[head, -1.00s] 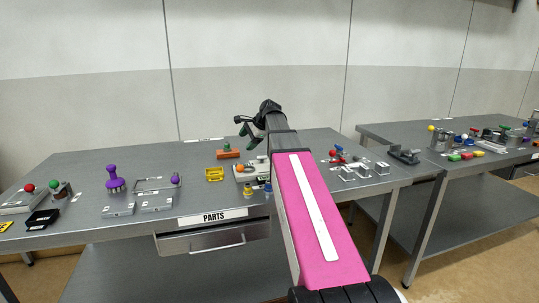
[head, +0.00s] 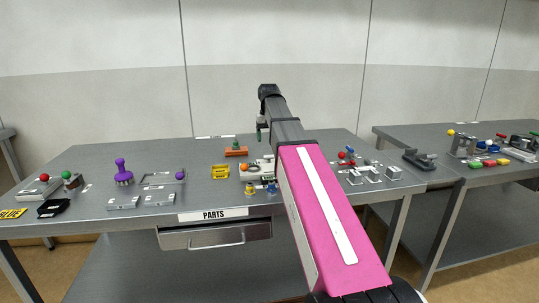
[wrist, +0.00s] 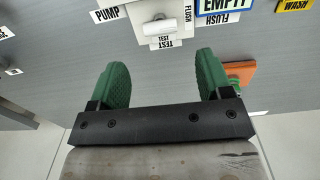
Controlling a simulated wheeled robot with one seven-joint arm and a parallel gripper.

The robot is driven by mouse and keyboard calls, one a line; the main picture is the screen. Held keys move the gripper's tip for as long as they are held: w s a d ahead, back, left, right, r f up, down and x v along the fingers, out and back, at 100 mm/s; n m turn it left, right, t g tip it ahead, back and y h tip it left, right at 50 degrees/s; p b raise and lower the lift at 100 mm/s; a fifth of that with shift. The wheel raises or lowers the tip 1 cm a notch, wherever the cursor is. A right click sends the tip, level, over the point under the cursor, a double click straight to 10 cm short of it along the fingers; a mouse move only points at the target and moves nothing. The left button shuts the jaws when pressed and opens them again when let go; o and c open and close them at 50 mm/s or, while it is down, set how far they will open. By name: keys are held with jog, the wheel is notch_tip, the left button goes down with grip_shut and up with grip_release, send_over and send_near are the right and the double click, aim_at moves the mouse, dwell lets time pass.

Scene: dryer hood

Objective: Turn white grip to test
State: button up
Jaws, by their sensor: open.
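The white grip (wrist: 158,28) is a short white bar on a pale mount at the top of the wrist view. Labels PUMP, FLUSH and TEST (wrist: 163,50) surround it; the TEST label lies on the side nearer my gripper. My gripper (wrist: 161,62) has two green fingers, spread apart and empty, below the grip in the picture and not touching it. In the head view my gripper (head: 262,128) hangs at the arm's end over the back of the table; the white grip cannot be made out there.
An orange block (wrist: 240,72) sits close beside the right finger. A yellow tray (head: 220,171) and a purple-knobbed piece (head: 123,172) stand left on the table (head: 100,222). EMPTY (wrist: 224,6) and WASH labels lie right.

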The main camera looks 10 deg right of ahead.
aim_at(269, 159)
notch_tip(269, 159, down, 8)
jog(key=shift+r, duration=0.1)
dwell(0.4)
jog(key=c, duration=0.9)
